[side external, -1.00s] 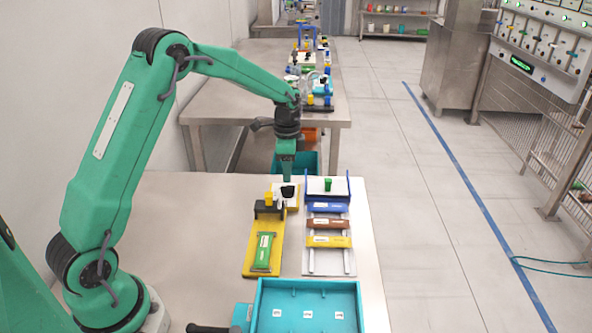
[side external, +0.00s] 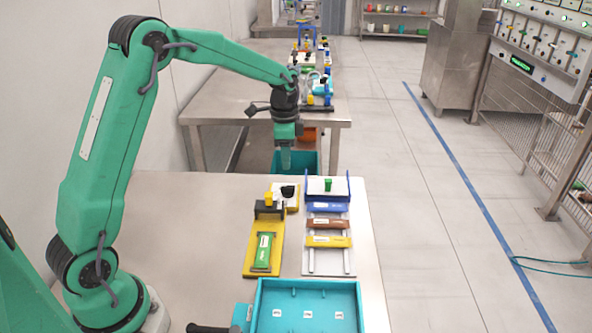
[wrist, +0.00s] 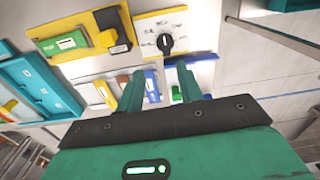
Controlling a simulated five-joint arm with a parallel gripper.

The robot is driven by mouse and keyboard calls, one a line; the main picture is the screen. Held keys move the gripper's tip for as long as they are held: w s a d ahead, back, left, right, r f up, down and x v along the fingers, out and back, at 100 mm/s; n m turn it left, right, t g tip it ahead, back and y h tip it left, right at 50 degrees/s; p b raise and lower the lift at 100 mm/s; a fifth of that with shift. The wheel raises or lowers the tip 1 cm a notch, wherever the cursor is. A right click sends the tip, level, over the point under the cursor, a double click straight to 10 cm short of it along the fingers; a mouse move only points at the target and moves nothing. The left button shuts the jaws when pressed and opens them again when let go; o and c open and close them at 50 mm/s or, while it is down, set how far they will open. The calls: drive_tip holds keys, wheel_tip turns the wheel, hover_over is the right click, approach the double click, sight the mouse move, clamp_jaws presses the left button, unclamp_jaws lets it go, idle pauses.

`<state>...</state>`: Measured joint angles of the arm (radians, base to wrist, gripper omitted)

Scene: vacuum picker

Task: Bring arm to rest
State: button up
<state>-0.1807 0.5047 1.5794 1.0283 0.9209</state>
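My gripper (side external: 285,160) hangs pointing down above the far part of the table, clear of the things below it. In the wrist view its two fingers (wrist: 158,82) are apart, with nothing held between them. A black knob (side external: 288,192) on a white panel with a yellow edge (side external: 280,204) lies below my gripper. The knob also shows in the wrist view (wrist: 166,43), just beyond the fingertips. My arm is bent, its upper link raised and its forearm reaching over the table.
A yellow plate (side external: 263,272) carries a green block (side external: 263,250). Beside it, a grey rack (side external: 329,268) holds blue, brown and yellow blocks. A turquoise tray (side external: 308,298) is at the near edge. The table's left part is bare.

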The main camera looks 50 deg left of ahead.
drive_tip(key=s+d+r+n+t, duration=0.2)
drive_tip(key=s+d+r+n, duration=0.15)
drive_tip(key=s+r, duration=0.5)
drive_tip(key=s+d+r+n+t, duration=0.2)
drive_tip(key=s+d+r, duration=0.25)
drive_tip(key=s, duration=0.65)
drive_tip(key=s+d+f+n+t, duration=0.1)
drive_tip(key=s+n, duration=0.2)
drive_tip(key=s, duration=0.5)
